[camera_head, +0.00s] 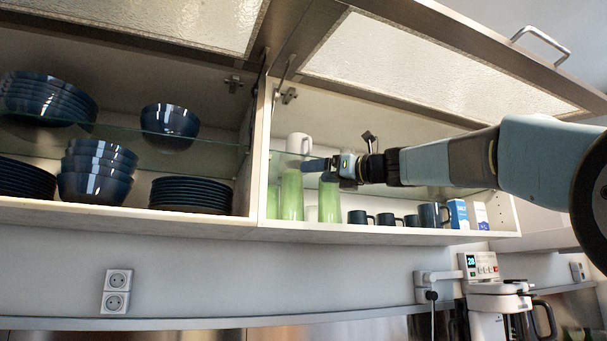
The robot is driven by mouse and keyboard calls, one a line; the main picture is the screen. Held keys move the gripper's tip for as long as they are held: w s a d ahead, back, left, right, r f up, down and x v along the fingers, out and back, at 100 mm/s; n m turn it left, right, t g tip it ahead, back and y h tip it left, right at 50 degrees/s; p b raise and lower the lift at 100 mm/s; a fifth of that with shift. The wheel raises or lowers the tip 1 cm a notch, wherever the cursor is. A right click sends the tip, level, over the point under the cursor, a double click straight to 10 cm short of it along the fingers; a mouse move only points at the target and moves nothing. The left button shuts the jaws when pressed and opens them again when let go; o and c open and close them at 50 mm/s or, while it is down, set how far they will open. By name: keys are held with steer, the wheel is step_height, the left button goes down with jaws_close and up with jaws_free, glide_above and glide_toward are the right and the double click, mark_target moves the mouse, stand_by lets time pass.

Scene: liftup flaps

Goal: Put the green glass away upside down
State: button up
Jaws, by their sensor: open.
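Several green glasses stand on the lower shelf of the right cabinet: one at its left wall (272,197), one beside it (291,196), and one further right (329,200). My gripper (318,165) reaches in from the right and is open, at the upper end of the rightmost green glass. The gripper covers the top of that glass, so I cannot tell whether it touches it. Which way up the glasses stand is too small to tell.
A white mug (299,143) is on the glass shelf above. Dark mugs (389,219) and small boxes (458,214) stand to the right. The raised flap (430,65) is open overhead. The left cabinet holds dark bowls (95,172) and plates (190,195).

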steer(key=shift+s+d+f, duration=0.1)
steer(key=shift+s+d, duration=0.25)
steer(key=d+f+m+t+h, duration=0.5)
steer(key=d+m+t+h, duration=0.4)
steer(key=m, duration=0.9)
steer(key=s+d+f+m+g+h, duration=0.2)
steer(key=d+f+m+h, duration=0.15)
steer(key=f+m, duration=0.35)
steer(key=s+d+f+m+g+h, duration=0.2)
steer(key=s+d+f+m+h, duration=0.15)
steer(key=f+m, duration=0.3)
steer(key=s+a+f+m+g, duration=0.1)
steer(key=s+f+m+g, duration=0.3)
steer(key=s+f, duration=0.3)
steer(key=s+a+f+m+g, duration=0.2)
steer(key=s+f+m+g, duration=0.2)
steer(key=f, duration=1.2)
steer(key=s+a+f+m+g, duration=0.1)
steer(key=s+f+m+g, duration=0.3)
steer(key=s+f, duration=0.6)
steer(key=shift+s+a+f+m+y, duration=0.15)
steer(key=shift+a+f+m+y, duration=0.35)
steer(key=shift+m, duration=0.75)
